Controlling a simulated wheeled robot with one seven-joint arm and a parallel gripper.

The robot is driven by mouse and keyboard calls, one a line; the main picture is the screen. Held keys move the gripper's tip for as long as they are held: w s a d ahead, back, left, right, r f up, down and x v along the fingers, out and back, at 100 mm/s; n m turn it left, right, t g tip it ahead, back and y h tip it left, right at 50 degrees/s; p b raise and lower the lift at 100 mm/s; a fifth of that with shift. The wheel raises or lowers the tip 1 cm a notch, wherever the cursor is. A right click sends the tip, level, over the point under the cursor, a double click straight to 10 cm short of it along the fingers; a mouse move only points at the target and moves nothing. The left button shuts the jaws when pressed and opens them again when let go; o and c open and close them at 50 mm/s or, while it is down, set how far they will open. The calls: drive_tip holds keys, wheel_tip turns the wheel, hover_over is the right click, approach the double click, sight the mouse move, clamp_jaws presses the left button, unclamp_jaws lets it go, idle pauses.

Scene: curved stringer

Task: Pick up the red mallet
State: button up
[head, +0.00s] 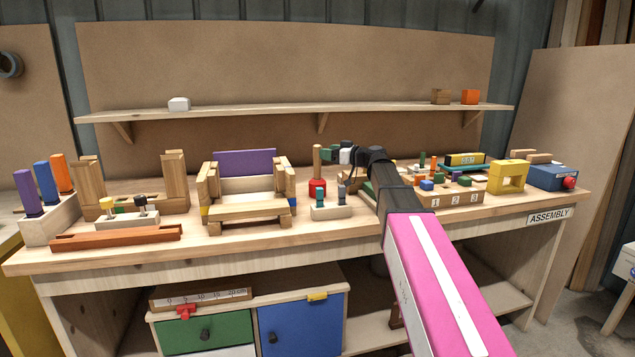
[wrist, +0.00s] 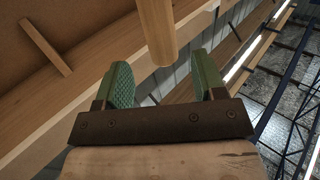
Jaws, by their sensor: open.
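The red mallet (head: 318,186) stands upright on the workbench, its red head low and its pale wooden handle pointing up. My gripper (head: 327,153) is just right of the upper handle in the head view. In the wrist view, the gripper (wrist: 162,72) has its green fingers spread wide, with nothing held. A round wooden rod, which looks like the mallet handle (wrist: 157,30), comes in from the top and its end shows between the fingertips. A clear gap shows on each side. The mallet's red head is not visible in the wrist view.
A small pale block with dark teal pegs (head: 331,208) stands just in front of the mallet. A wooden toy chair (head: 250,211) is to its left. A numbered tray (head: 455,198) lies right of my arm. A shelf (head: 290,113) runs above the bench.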

drive_tip(key=x, duration=0.7)
drive_tip(key=shift+f, duration=0.25)
drive_tip(key=shift+s, duration=0.15)
clamp_jaws()
